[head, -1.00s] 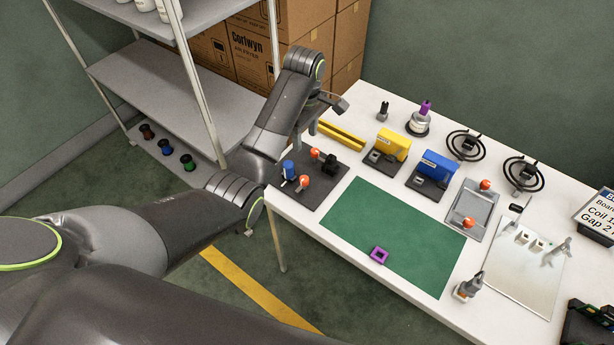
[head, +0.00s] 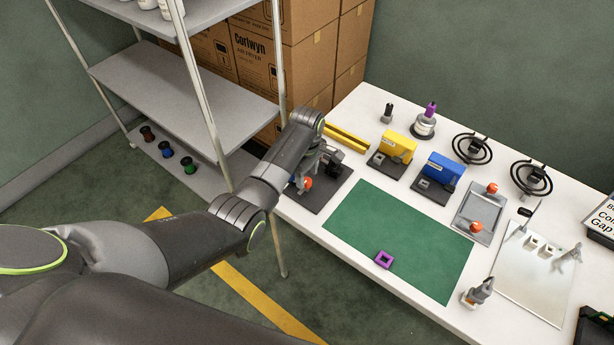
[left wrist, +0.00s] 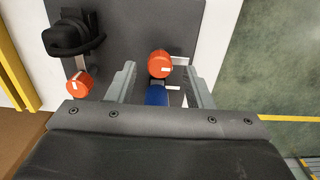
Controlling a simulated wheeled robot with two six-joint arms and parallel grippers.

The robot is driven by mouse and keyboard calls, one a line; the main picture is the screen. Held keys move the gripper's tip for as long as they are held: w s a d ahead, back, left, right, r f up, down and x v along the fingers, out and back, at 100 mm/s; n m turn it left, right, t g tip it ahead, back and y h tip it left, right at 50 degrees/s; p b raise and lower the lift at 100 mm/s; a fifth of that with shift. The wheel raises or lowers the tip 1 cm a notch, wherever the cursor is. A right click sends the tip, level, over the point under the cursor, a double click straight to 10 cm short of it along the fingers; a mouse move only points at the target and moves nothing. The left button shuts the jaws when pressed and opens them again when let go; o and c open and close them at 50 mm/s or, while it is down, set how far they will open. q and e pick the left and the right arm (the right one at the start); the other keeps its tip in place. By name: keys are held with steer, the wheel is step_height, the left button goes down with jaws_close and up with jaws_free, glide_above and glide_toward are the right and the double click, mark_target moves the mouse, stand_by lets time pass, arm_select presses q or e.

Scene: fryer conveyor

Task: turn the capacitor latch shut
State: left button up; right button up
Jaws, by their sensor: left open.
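A dark grey plate (head: 322,197) lies at the left end of the white table. It bears a blue capacitor (left wrist: 156,95), two orange-knobbed parts and a black clamp-like part (left wrist: 74,36). My left gripper (left wrist: 160,70) is open over the plate, its fingers on either side of one orange knob (left wrist: 160,64) and the capacitor. That knob also shows in the head view (head: 305,184). I cannot tell whether the fingers touch it. The other orange knob (left wrist: 80,84) is left of the fingers; my gripper hides it in the head view. My right gripper is not in view.
A green mat (head: 400,235) with a purple square ring (head: 384,260) lies right of the plate. A yellow rail (head: 346,138), yellow block (head: 399,147) and blue block (head: 441,169) stand behind. A shelf (head: 190,95) rises at the left.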

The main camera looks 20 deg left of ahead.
arm_select(q)
steer(key=shift+f, duration=0.9)
steer(key=c, duration=1)
